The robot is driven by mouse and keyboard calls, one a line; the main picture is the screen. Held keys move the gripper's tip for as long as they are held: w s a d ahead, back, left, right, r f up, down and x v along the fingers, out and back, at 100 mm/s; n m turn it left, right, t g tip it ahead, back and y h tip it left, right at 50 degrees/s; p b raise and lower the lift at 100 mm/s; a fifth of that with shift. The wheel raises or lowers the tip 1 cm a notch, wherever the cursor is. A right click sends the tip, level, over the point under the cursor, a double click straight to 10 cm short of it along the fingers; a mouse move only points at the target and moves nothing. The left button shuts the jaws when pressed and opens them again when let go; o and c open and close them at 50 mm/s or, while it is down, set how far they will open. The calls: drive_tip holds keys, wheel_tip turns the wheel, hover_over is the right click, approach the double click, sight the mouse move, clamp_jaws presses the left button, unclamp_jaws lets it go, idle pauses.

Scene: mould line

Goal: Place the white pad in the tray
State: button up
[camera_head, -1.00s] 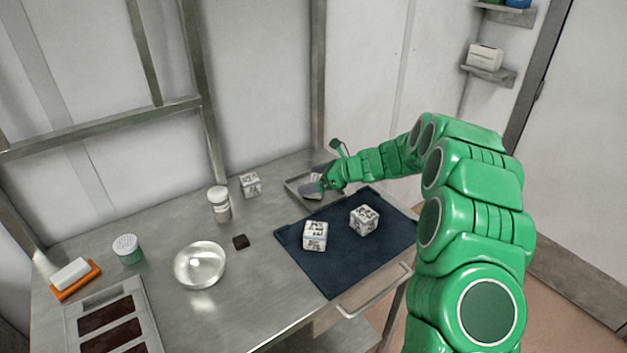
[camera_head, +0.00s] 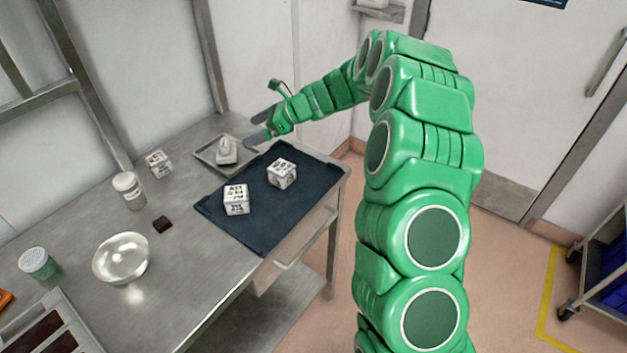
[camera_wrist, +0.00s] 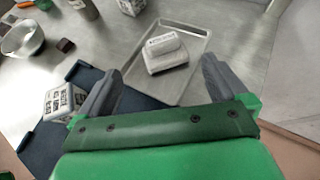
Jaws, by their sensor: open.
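The white pad (camera_head: 226,151), a pale block with a narrower white upper part, lies in the shallow metal tray (camera_head: 203,157) at the back right of the table. In the wrist view the pad (camera_wrist: 166,56) rests on the floor of the tray (camera_wrist: 186,88), inside its rim. My gripper (camera_head: 255,128) is open and empty, to the right of the pad and apart from it. In the wrist view its two fingers (camera_wrist: 160,72) are spread wide, with the pad beyond and between them.
A dark blue mat (camera_head: 255,228) with two printed white cubes (camera_head: 236,199) lies in front of the tray.

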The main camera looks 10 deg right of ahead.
drive_tip(key=s+r+n+g+h, duration=0.2)
drive_tip(key=s+r+n, duration=0.25)
drive_tip(key=s, duration=0.75)
drive_tip(key=s+r+n+g+h, duration=0.2)
drive_tip(key=s+r+n, duration=0.3)
drive_tip(key=s, duration=0.7)
drive_tip(key=s+d+n+h, duration=0.2)
drive_tip(key=s+d, duration=0.4)
drive_tip(key=s, duration=0.4)
drive_tip(key=s+d+n+h, duration=0.3)
drive_tip(key=s+d+n, duration=0.2)
drive_tip(key=s, duration=0.4)
drive_tip(key=s+d+f+n+h, duration=0.1)
drive_tip(key=s+d+n+h, duration=0.2)
drive_tip(key=s+d, duration=0.4)
drive_tip(key=s+n, duration=0.1)
drive_tip(key=s, duration=0.2)
drive_tip(key=shift+s+d, duration=0.3)
drive_tip(key=shift+d, duration=0.05)
